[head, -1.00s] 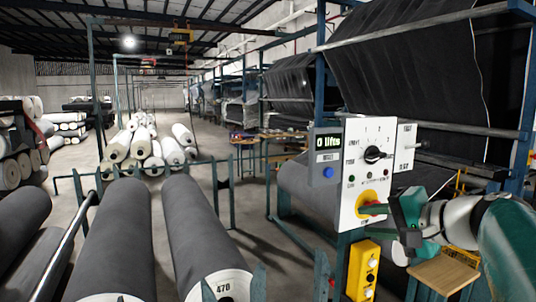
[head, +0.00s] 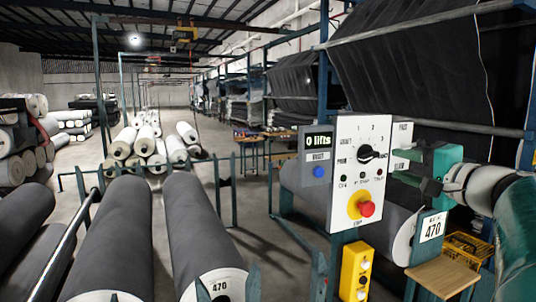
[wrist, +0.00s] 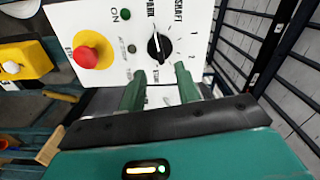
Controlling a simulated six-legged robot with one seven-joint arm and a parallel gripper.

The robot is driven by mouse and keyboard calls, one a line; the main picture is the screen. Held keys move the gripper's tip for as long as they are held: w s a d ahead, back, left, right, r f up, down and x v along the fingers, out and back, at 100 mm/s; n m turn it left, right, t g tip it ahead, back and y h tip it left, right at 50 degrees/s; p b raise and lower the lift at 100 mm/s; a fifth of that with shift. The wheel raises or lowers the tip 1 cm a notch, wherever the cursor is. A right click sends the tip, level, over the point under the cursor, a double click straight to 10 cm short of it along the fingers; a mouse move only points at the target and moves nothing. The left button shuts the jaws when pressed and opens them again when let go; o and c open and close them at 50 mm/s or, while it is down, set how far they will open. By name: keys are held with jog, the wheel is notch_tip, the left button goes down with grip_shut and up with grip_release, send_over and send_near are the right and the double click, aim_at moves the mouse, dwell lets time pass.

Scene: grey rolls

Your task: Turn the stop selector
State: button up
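The black selector knob (head: 367,153) sits on the upper part of a white control panel (head: 345,195), with a dial of marks and numbers around it. In the wrist view the knob (wrist: 158,47) shows a white pointer line. My green gripper (head: 410,165) is just right of the knob at about its height. In the wrist view the two fingers of my gripper (wrist: 159,73) are apart, with nothing between them, and point toward the knob. I cannot tell how far short of the panel they are.
A red mushroom button (head: 367,208) on a yellow plate sits below the knob. A display (head: 320,141) reading "0 lifts" and a blue button (head: 318,172) are left. A yellow button box (head: 357,270) hangs below.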

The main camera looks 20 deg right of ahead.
aim_at(374, 156)
jog(key=w, duration=0.7)
jog(key=shift+c, duration=0.2)
grip_shut()
